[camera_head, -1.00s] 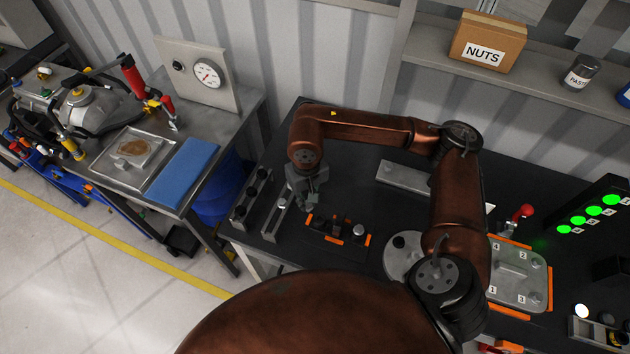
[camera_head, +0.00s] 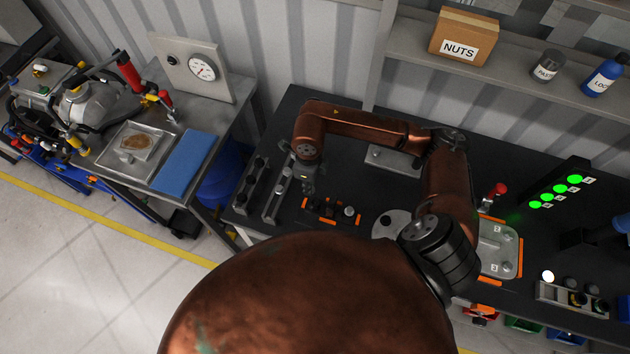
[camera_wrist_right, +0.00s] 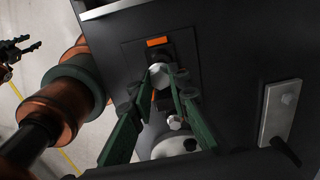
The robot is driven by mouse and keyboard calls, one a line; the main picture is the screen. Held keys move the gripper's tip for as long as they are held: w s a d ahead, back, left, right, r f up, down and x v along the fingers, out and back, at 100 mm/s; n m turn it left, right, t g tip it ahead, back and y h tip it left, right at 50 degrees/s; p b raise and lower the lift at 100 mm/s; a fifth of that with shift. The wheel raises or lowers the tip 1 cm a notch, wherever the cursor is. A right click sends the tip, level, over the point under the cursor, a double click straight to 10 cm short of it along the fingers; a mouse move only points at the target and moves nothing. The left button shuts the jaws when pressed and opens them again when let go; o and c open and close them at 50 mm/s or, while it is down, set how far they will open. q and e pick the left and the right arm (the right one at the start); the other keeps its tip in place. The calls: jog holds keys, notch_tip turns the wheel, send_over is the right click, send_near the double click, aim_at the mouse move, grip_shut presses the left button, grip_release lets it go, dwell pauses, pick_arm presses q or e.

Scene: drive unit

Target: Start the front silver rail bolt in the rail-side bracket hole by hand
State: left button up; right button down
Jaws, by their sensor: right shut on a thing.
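My right gripper (camera_head: 307,188) is above the left end of the dark, orange-cornered bracket fixture (camera_head: 332,213). In the right wrist view, the green fingers of this gripper (camera_wrist_right: 163,88) are shut on a silver bolt (camera_wrist_right: 158,74), whose pale head shows between the fingertips. Whether the bolt's tip touches a hole is hidden. A second silver bolt (camera_wrist_right: 175,122) stands at the other end of the fixture; it also shows in the head view (camera_head: 348,211). My left gripper (camera_wrist_right: 18,52) shows small at the left edge of the wrist view, with its fingers apart and nothing visible between them.
Two narrow bolt racks, one with black bolts (camera_head: 250,186) and one grey (camera_head: 275,200), stand left of the fixture. A round grey disc (camera_head: 384,220) and a grey plate (camera_head: 393,160) lie to its right. A numbered cover plate (camera_head: 498,248) lies further right.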

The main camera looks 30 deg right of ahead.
pick_arm(q)
jog(key=s+r+p, duration=0.3)
pick_arm(e)
jog(key=f+b, duration=0.1)
jog(key=b, duration=0.2)
jog(key=f+n+b, duration=0.1)
jog(key=f+b, duration=0.1)
jog(key=b, duration=0.2)
jog(key=s+d+f+n+b, duration=0.1)
jog(key=f+b, duration=0.1)
jog(key=b, duration=0.2)
pick_arm(q)
notch_tip(320, 180, down, 12)
jog(key=b, duration=0.1)
jog(key=shift+s+g+b, duration=0.15)
jog(key=shift+g+b, duration=0.15)
pick_arm(e)
jog(key=shift+s+r+n, duration=0.1)
jog(key=shift+r+n, duration=0.1)
jog(key=shift+n, duration=0.8)
jog(key=shift+r, duration=0.1)
pick_arm(q)
jog(key=shift+f, duration=0.35)
